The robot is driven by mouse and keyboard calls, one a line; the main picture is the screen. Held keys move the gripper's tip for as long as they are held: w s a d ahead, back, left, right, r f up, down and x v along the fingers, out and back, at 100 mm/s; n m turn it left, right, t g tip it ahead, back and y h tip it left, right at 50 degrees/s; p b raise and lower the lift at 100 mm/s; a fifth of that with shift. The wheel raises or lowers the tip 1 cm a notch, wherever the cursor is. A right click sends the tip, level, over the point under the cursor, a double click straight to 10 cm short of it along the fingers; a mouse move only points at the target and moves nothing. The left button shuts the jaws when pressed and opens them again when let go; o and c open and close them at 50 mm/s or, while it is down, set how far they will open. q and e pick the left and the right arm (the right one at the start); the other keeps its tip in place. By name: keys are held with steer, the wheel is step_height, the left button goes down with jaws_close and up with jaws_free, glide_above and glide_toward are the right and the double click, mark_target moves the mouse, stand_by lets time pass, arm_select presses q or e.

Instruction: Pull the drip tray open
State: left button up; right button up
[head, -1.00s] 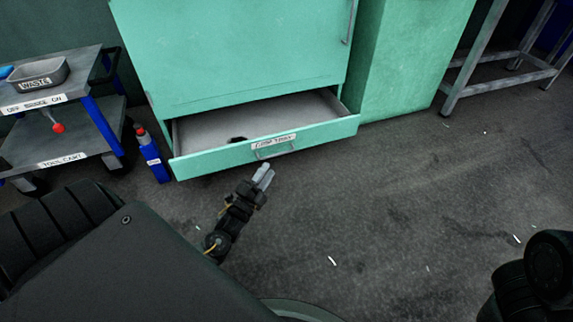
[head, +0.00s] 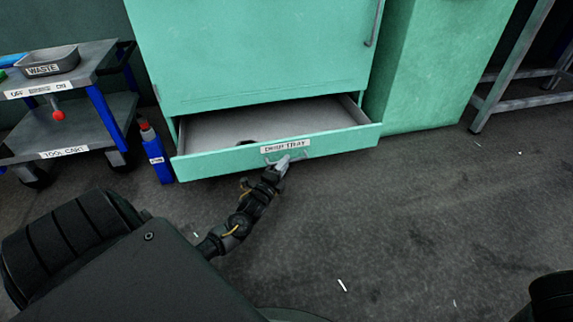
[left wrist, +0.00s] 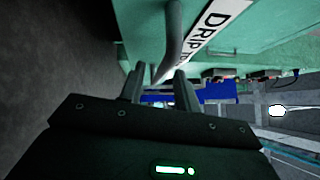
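The drip tray (head: 220,165) is a green drawer at the base of the green press (head: 250,50). It stands pulled out, with its pale inside showing. Its front carries a "DRIP TRAY" label and a grey bar handle (head: 270,161). My left gripper (head: 283,165) is at the handle, in front of the drawer. In the left wrist view my left gripper (left wrist: 160,80) has its fingers apart, with the handle (left wrist: 173,40) reaching down toward the gap between them. I cannot tell whether they touch it. My right gripper is not in view.
A tool cart (head: 75,125) with a waste bin (head: 47,62) stands at the left. A blue bottle (head: 156,155) with a red cap stands on the floor near the drawer's left end. A metal stand (head: 510,85) is at the right. The floor in front is mostly clear.

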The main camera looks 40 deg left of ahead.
arm_select(q)
steer(key=shift+b+x, duration=0.35)
steer(key=shift+x, duration=0.7)
jaws_close()
